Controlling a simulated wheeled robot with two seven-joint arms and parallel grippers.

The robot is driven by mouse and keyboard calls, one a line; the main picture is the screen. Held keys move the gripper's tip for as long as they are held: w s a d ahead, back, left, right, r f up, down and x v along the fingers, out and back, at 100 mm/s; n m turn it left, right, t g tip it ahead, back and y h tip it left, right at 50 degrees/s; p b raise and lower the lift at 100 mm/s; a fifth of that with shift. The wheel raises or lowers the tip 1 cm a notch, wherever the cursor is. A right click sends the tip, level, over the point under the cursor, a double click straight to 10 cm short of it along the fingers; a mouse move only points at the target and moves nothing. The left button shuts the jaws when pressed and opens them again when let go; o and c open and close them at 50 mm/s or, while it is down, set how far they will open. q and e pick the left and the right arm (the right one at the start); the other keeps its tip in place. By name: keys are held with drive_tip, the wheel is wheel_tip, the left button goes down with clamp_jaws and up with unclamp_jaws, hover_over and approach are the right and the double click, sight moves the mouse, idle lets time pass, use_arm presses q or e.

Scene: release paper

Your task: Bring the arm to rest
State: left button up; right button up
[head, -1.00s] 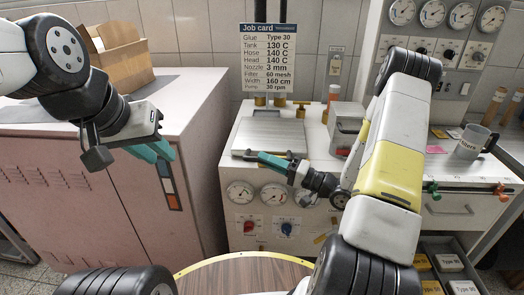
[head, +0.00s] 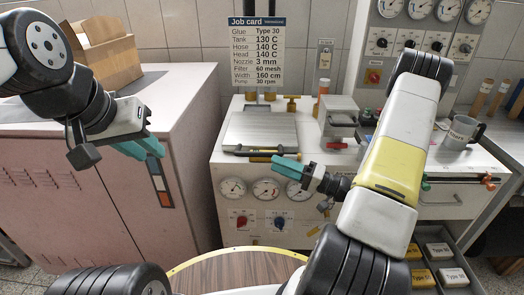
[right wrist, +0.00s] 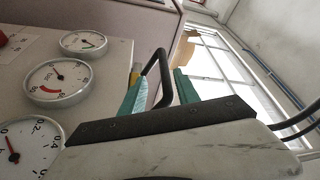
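My left gripper (head: 145,147) hangs at the left, in front of the pink cabinet; its teal fingers point down and right. No object shows in it, and its finger gap cannot be made out. My right gripper (head: 283,165) is in front of the machine with the metal plate, its teal fingers pointing left, just below the plate's front edge. In the right wrist view the fingers (right wrist: 160,90) stand apart, with a bent black bar (right wrist: 163,75) showing between them; whether they touch it cannot be told. No paper shows in either gripper.
The machine's metal plate (head: 262,130) and gauges (head: 266,189) are close to my right gripper. A pink cabinet (head: 90,190) with a cardboard box (head: 102,55) stands left. A grey mug (head: 462,132) sits at right. A round wooden top (head: 235,272) is in front.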

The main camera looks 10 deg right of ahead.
drive_tip(key=shift+s+d, duration=0.15)
drive_tip(key=shift+d, duration=0.1)
drive_tip(key=s+a+r+n+g+h, duration=0.55)
drive_tip(key=s+a+r+g, duration=0.35)
drive_tip(key=s+r+g, duration=0.3)
drive_tip(key=s+d+r+m+t+h, duration=0.3)
drive_tip(key=s+d+r+t+h, duration=0.1)
drive_tip(key=d+r+t+h, duration=0.3)
drive_tip(key=shift+s+r+t+h, duration=0.2)
drive_tip(key=shift+r+t+h, duration=0.2)
drive_tip(key=shift+r+h, duration=0.6)
drive_tip(key=shift+d+f, duration=0.1)
